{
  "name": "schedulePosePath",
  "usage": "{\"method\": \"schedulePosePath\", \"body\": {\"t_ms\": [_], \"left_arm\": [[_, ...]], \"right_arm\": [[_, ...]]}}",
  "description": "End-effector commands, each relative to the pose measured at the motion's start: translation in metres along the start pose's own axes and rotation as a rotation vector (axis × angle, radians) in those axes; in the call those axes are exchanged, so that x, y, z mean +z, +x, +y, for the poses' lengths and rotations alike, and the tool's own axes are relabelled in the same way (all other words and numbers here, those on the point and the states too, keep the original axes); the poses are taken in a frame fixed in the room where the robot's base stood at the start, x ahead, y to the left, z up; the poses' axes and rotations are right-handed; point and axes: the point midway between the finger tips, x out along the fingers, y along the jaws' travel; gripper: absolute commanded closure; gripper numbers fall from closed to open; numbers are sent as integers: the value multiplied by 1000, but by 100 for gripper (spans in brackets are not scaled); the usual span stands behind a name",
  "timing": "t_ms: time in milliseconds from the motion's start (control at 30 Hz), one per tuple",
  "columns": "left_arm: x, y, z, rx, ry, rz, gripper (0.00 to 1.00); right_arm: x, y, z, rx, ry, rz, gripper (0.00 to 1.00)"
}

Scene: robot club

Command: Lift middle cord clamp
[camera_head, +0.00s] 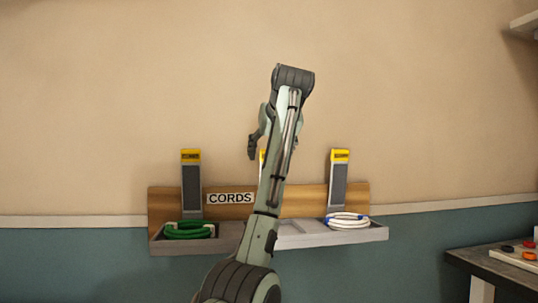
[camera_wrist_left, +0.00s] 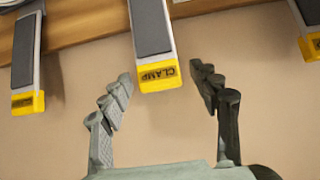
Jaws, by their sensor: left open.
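Three cord clamps with grey bars and yellow ends stand along a wooden board. The middle clamp (camera_head: 262,156) is mostly hidden behind my left arm in the head view. In the wrist view, which is upside down, the middle clamp's yellow end (camera_wrist_left: 158,77) lies between the fingertips of my open left gripper (camera_wrist_left: 161,76), with a gap on both sides. In the head view my left gripper (camera_head: 270,142) is at the middle clamp, partly hidden by its own arm. My right gripper is not in view.
The left clamp (camera_head: 191,183) stands above a green cord (camera_head: 188,230), the right clamp (camera_head: 338,180) above a white and blue cord (camera_head: 347,221). A grey tray (camera_head: 310,240) runs below the board (camera_head: 302,201). A dark table (camera_head: 485,268) stands at lower right. The wall above is clear.

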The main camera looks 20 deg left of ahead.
Motion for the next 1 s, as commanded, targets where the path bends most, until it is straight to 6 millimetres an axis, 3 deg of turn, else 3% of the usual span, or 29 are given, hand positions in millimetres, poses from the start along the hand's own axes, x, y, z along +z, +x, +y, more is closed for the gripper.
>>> {"method": "schedulePosePath", "body": {"t_ms": [300,500,1000], "left_arm": [[-1,-69,1,4,-1,5,38],[-1,-97,0,2,0,4,38],[-1,-106,0,1,0,3,38]], "right_arm": [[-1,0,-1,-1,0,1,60],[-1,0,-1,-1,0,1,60],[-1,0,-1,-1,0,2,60]]}}
